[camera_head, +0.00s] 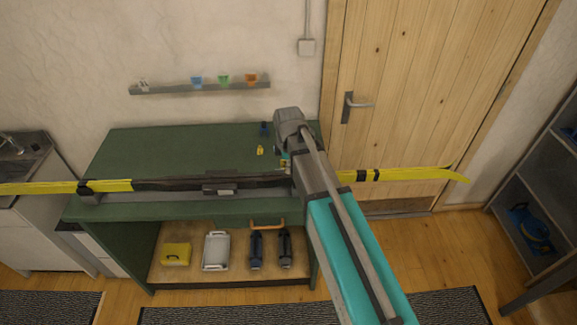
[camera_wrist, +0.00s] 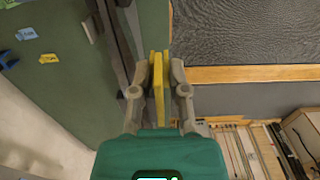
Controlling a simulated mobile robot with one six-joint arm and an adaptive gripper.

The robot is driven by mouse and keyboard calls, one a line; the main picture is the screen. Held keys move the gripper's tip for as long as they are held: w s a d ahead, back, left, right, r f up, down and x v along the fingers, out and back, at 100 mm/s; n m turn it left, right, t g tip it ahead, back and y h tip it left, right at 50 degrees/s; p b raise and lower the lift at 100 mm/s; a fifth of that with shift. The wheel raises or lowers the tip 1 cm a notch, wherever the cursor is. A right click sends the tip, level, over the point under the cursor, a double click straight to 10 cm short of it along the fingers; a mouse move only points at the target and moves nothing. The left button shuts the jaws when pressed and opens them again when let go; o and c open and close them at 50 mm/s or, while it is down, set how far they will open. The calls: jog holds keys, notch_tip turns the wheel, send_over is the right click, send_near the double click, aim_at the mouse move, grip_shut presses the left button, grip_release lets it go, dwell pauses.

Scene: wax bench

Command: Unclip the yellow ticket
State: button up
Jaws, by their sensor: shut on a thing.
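In the head view my gripper reaches down at the right end of the bench, over a long yellow and dark ski-like piece (camera_head: 410,174), and my arm hides its fingertips. In the wrist view my gripper (camera_wrist: 160,85) is shut on a narrow yellow piece (camera_wrist: 158,95), seen edge-on between the fingers. I cannot tell whether this is the yellow ticket or part of the long piece. A small yellow thing (camera_head: 260,150) lies on the green bench top, apart from my gripper.
The green bench (camera_head: 150,150) has a small blue thing (camera_head: 263,128) on it. A wall rail (camera_head: 180,90) holds small coloured items. A yellow box (camera_head: 176,254) and a white tray (camera_head: 216,250) stand on the lower shelf. A door (camera_head: 420,90) is behind.

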jog(key=shift+r+p, duration=0.9)
dwell(0.8)
jog(key=shift+r+p, duration=3.15)
jog(key=shift+r, duration=0.05)
